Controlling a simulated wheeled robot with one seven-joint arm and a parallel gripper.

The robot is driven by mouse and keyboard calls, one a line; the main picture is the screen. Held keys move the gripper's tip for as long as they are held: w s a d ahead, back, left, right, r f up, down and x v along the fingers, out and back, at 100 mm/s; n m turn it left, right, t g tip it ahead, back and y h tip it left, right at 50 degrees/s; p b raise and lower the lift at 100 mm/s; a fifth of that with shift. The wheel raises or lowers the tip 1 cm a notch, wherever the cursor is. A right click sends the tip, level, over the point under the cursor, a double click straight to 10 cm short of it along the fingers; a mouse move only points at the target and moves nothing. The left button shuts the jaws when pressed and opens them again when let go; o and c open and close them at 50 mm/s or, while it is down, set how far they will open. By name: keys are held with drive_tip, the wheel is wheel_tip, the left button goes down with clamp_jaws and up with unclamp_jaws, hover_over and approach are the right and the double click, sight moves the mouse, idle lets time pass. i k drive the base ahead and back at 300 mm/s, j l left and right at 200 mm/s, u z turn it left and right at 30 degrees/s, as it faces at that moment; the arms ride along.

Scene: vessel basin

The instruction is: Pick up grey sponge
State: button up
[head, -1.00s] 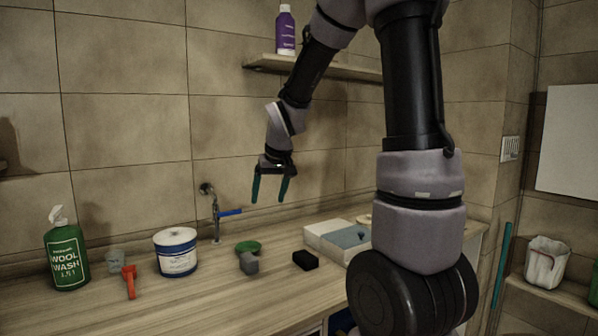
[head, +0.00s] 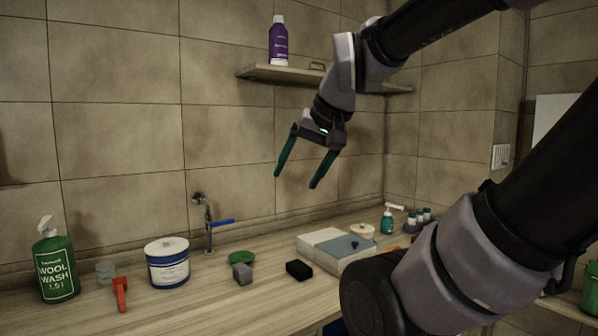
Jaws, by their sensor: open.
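A small grey block, which looks like the grey sponge (head: 242,274), lies on the wooden counter in front of a green dish (head: 241,258). A black block (head: 299,270) lies a little to its right. My gripper (head: 297,182) is open and empty, with two green fingers pointing down and to the left. It is high above the counter, above and to the right of the grey block, in front of the tiled wall.
A tap with a blue lever (head: 210,224) stands behind the dish. A white-and-blue tub (head: 167,262), an orange-red tool (head: 120,294), a clear cup (head: 105,272) and a green wool wash bottle (head: 55,265) stand left. A pale box (head: 325,241) lies right. A purple bottle (head: 278,42) stands on the shelf (head: 262,74).

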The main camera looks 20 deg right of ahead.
sight(242, 273)
drive_tip(key=i+l+u, duration=0.1)
drive_tip(key=l+u, duration=0.65)
drive_tip(key=i+l, duration=0.05)
